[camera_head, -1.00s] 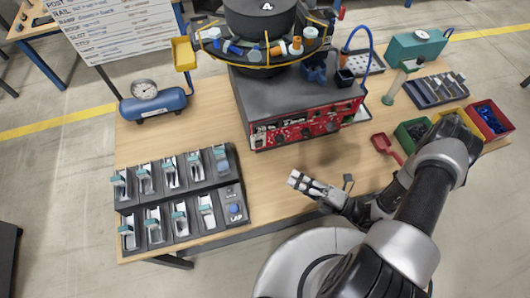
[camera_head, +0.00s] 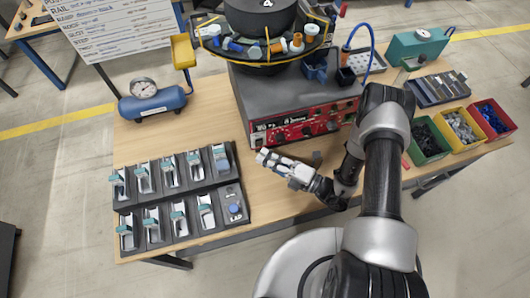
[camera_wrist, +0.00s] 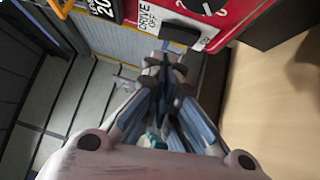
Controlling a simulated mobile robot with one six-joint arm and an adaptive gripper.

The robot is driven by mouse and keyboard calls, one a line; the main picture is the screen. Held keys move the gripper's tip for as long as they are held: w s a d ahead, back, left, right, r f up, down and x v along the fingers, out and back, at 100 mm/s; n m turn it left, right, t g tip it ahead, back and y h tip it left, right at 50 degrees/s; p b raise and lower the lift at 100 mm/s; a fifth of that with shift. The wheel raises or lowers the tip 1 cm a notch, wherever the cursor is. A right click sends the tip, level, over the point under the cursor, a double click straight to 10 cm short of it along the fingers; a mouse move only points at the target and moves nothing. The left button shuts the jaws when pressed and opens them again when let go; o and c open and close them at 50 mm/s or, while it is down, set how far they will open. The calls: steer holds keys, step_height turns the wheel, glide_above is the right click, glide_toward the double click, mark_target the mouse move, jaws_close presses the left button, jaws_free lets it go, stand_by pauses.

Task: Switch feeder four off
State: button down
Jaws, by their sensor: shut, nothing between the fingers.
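The bowl feeder marked 4 (camera_head: 262,60) stands on a dark grey base with a red control panel (camera_head: 318,122) on its front. In the wrist view, the red panel (camera_wrist: 236,10) shows at the top, with a white label (camera_wrist: 150,14) reading DRIVE and OFF and part of a black knob. A dark block-shaped switch part (camera_wrist: 180,28) sticks out by this label. My gripper (camera_head: 265,157) is shut and empty, just in front of and below the panel's left end. In the wrist view its fingertips (camera_wrist: 165,62) are just below the dark part; contact cannot be told.
A black rack of several metal parts (camera_head: 184,228) lies close on the left. A blue air tank with gauge (camera_head: 153,104) stands behind it. Green, yellow and red bins (camera_head: 430,152) stand at the right. Some bare wood (camera_head: 205,120) lies left of the feeder.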

steer(key=shift+w+a+r, duration=0.1)
steer(key=shift+w+a, duration=0.15)
steer(key=shift+w, duration=0.6)
steer(key=shift+r, duration=0.1)
steer(key=shift+w+a+r+m+h+p, duration=0.1)
steer(key=shift+w+m+h+p, duration=0.2)
steer(key=s+d+r+p, duration=0.1)
steer(key=s+d, duration=0.7)
steer(key=d, duration=0.2)
steer(key=shift+d+r+p, duration=0.2)
steer(key=shift+r+p, duration=0.05)
steer(key=shift+p, duration=0.1)
